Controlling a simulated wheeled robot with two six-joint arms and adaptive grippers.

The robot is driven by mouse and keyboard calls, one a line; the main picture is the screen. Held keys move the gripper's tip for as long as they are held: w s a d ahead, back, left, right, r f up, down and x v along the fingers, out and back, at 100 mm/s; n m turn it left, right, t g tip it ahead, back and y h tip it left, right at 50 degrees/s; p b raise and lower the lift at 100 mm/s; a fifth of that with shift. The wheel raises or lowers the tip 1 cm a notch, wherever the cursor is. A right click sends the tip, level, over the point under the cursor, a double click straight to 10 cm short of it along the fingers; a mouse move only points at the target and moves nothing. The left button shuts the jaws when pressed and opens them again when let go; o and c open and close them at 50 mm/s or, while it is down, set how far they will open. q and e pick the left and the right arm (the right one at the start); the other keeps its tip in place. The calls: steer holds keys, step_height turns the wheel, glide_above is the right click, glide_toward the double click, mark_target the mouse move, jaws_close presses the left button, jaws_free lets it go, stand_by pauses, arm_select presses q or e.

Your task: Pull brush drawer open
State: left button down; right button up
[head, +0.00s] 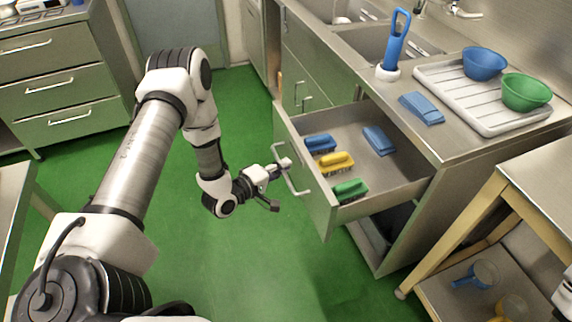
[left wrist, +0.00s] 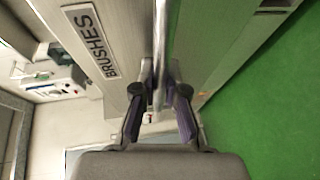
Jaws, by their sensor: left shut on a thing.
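The brush drawer (head: 310,180) is pulled well out from the sink counter, with its inside in view. It holds a yellow brush (head: 336,162), a green brush (head: 350,189), a blue brush (head: 320,142) and another blue item (head: 379,140). My left gripper (head: 283,168) is shut on the bar handle (head: 291,182) on the drawer front. In the left wrist view the two fingers (left wrist: 160,110) stand on either side of the handle bar (left wrist: 160,55). A "BRUSHES" label (left wrist: 91,41) shows on the drawer front.
The counter carries a white drying rack (head: 480,100) with a blue bowl (head: 484,63) and a green bowl (head: 525,92). A wooden-legged table (head: 470,225) stands at the right. The green floor (head: 265,260) before the drawer is clear.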

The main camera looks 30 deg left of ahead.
arm_select(q)
steer(key=c, duration=1.2)
jaws_free()
steer(key=v, duration=1.2)
steer(key=shift+d+f, duration=0.1)
steer(key=shift+f, duration=0.1)
